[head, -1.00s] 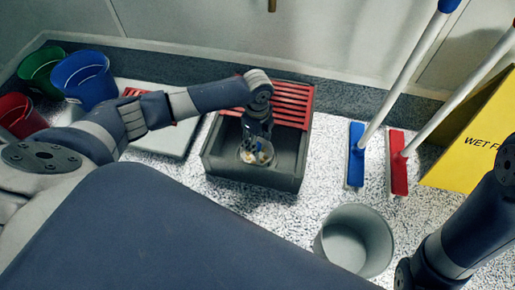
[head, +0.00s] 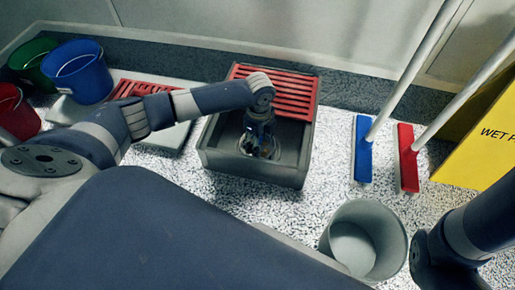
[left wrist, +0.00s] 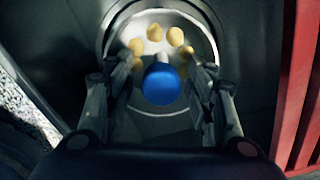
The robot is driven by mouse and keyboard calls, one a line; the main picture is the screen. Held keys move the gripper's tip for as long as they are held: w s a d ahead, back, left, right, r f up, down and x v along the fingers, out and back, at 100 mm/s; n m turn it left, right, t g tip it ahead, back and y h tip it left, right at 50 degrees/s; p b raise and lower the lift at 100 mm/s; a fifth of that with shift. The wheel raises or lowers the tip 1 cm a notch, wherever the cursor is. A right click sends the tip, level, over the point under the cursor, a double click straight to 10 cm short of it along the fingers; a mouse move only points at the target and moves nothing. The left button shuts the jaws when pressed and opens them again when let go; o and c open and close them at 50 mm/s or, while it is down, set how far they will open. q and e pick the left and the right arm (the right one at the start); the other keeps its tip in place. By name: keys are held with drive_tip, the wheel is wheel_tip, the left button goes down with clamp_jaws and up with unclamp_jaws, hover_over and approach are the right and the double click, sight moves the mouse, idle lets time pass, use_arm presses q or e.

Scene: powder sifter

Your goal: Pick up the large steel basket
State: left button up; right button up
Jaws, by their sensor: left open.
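The large steel basket (left wrist: 150,20) is a round, shiny steel piece with a blue knob (left wrist: 161,85) at its middle and several yellowish lumps around the knob. It sits low inside a dark grey basin; in the head view, my gripper largely covers the basket (head: 270,152). My left gripper (left wrist: 163,66) points down into the basin and is open, with one finger on each side of the blue knob. It also shows in the head view (head: 260,140). I cannot tell whether the fingers touch the knob. My right gripper is out of view.
The basin (head: 250,178) has a red slatted grate (head: 290,92) over its back part. Blue (head: 362,150) and red (head: 407,158) squeegees, a yellow sign (head: 485,140) and a grey bucket (head: 365,240) stand to the right. Coloured buckets (head: 78,72) stand at the left.

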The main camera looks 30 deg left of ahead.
use_arm(q)
clamp_jaws()
drive_tip(key=shift+r, duration=0.15)
